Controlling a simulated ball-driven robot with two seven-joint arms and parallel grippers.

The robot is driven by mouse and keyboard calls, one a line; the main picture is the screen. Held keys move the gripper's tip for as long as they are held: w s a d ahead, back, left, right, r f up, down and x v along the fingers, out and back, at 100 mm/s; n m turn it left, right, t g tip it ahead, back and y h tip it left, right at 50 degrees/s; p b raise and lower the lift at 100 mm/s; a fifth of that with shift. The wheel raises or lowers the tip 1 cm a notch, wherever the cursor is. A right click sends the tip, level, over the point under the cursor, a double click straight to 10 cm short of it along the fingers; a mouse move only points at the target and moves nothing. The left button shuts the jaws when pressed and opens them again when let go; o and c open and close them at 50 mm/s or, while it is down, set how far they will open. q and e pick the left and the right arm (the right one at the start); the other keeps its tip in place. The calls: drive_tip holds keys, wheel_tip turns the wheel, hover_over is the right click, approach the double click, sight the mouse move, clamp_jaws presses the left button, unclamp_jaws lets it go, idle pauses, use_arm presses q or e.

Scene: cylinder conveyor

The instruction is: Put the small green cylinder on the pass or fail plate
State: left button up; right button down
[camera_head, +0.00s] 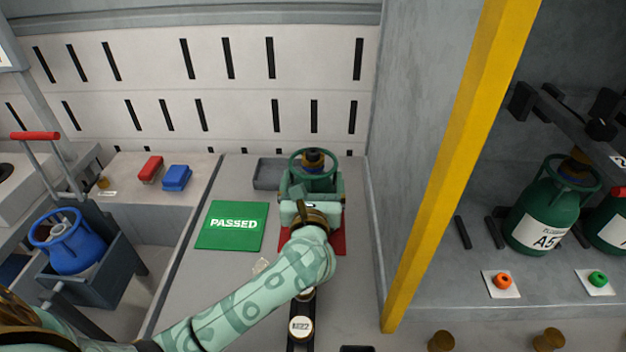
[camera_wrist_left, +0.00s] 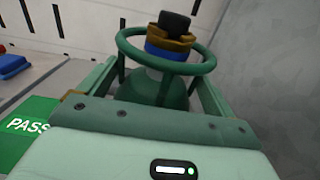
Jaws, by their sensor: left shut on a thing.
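The small green cylinder (camera_head: 313,158) has a ring handle and a brown and blue valve on top. It is upright between the fingers of my left gripper (camera_head: 312,188), which is shut on it. In the left wrist view the cylinder (camera_wrist_left: 155,88) stands between the two pale green fingers. The green plate (camera_head: 232,226) marked PASSED lies flat to the left of the gripper. A red plate (camera_head: 340,238) lies under my gripper and arm, mostly hidden. The cylinder's base is hidden, so I cannot tell whether it touches anything. My right gripper is not in view.
A grey tray (camera_head: 267,173) sits behind the plates. A small conveyor track with a round marked piece (camera_head: 301,328) is in front. A yellow post (camera_head: 455,170) and grey wall bound the right. A larger green cylinder (camera_head: 543,215) stands on the right shelf.

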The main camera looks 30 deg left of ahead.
use_arm(q)
drive_tip(key=o, duration=1.8)
drive_tip(key=shift+r, duration=0.2)
drive_tip(key=p+v, duration=0.1)
drive_tip(key=v, duration=1.1)
drive_tip(key=shift+s+f+p, duration=0.1)
drive_tip(key=shift+f+p, duration=0.05)
drive_tip(key=shift+p, duration=0.2)
